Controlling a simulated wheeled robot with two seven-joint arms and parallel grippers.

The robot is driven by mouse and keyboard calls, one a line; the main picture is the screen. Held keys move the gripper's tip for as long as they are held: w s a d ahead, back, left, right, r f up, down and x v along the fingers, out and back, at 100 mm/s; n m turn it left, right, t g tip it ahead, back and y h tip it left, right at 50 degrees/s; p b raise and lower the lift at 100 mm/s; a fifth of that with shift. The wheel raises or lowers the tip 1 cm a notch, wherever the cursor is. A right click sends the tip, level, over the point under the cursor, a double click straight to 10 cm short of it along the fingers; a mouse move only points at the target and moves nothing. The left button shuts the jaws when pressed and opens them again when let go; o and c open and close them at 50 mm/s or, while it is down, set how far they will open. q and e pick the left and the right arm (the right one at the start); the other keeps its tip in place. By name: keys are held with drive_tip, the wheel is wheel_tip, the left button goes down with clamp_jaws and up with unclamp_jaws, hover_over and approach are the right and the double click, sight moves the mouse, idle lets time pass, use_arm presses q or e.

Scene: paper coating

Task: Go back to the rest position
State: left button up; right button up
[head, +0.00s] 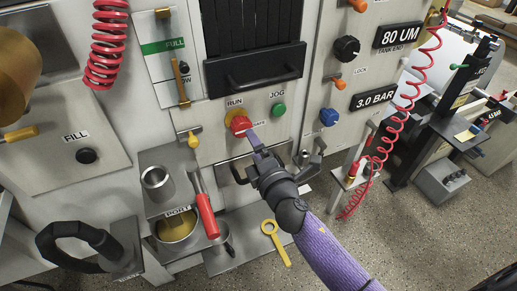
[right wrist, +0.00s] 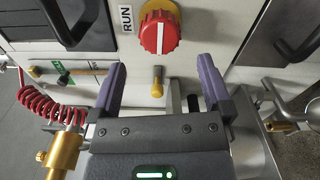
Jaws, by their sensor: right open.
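My right gripper (head: 256,146) reaches in from the lower right of the head view. It is in front of the machine panel, just below the red RUN knob (head: 239,124). In the right wrist view its two purple fingers (right wrist: 161,82) are spread apart with nothing held between them. The red knob with its yellow base (right wrist: 160,30) lies beyond the fingertips there, apart from them. A small yellow-tipped lever (right wrist: 157,82) shows between the fingers, behind them. My left gripper is in neither view.
A grey shelf with a metal cup (head: 156,180) and a red-handled tool (head: 206,214) juts out left of my right arm. A yellow wrench (head: 275,241) lies below. A red coiled hose (head: 402,105) hangs at right. Open floor (head: 430,240) is at lower right.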

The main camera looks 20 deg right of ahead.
drive_tip(key=shift+s, duration=1.1)
drive_tip(key=s+d+f+m+g, duration=0.1)
drive_tip(key=s+f+m+g, duration=0.2)
drive_tip(key=s+f, duration=0.5)
drive_tip(key=s+d+f+m+g+h, duration=0.1)
drive_tip(key=s+f+m+g, duration=0.25)
drive_tip(key=f, duration=0.75)
drive_tip(key=s+d+f+m+g, duration=0.1)
drive_tip(key=s+f+m+g, duration=0.25)
drive_tip(key=s+f, duration=0.45)
drive_tip(key=s+f+m+g, duration=0.4)
drive_tip(key=s+f, duration=0.1)
drive_tip(key=s, duration=0.6)
drive_tip(key=s+d+f+m+g, duration=0.1)
drive_tip(key=s+f+m+g, duration=0.2)
drive_tip(key=s, duration=0.9)
wheel_tip(320, 180, down, 2)
drive_tip(key=shift+s+d+m+g, duration=0.2)
drive_tip(key=shift+m+g, duration=0.2)
drive_tip(key=shift+g, duration=0.2)
